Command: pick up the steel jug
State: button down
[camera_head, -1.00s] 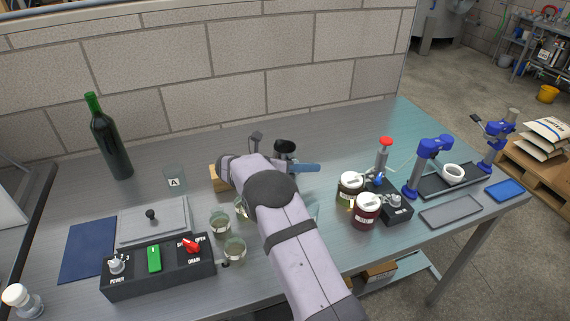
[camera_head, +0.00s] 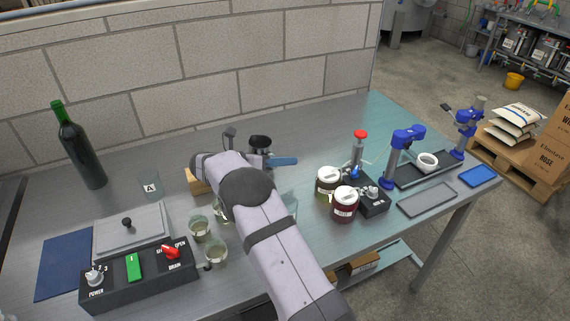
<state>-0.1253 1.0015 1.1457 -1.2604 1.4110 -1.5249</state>
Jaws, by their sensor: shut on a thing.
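The steel jug (camera_head: 260,142) shows as a small dark, shiny vessel just beyond the end of my arm, right of the picture's middle line of the wrist. Its lower part is hidden behind my wrist. My gripper (camera_head: 264,157) is at the jug, shut on it, but my own arm hides most of the fingers and the exact contact. A flat blue piece (camera_head: 281,161) sticks out to the right beside the jug; I cannot tell what it belongs to. Whether the jug is clear of the table is hidden.
A green bottle (camera_head: 82,152) and a glass marked A (camera_head: 149,185) stand left. Glasses (camera_head: 200,229) and a control box (camera_head: 140,276) lie near my arm's left. Two lidded jars (camera_head: 344,204) and a blue stand (camera_head: 403,152) are right. The table's back middle is clear.

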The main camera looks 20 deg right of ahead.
notch_tip(320, 180, up, 9)
jog(key=shift+f, duration=0.2)
dwell(0.6)
jog(key=shift+r+b, duration=0.1)
jog(key=shift+b, duration=0.2)
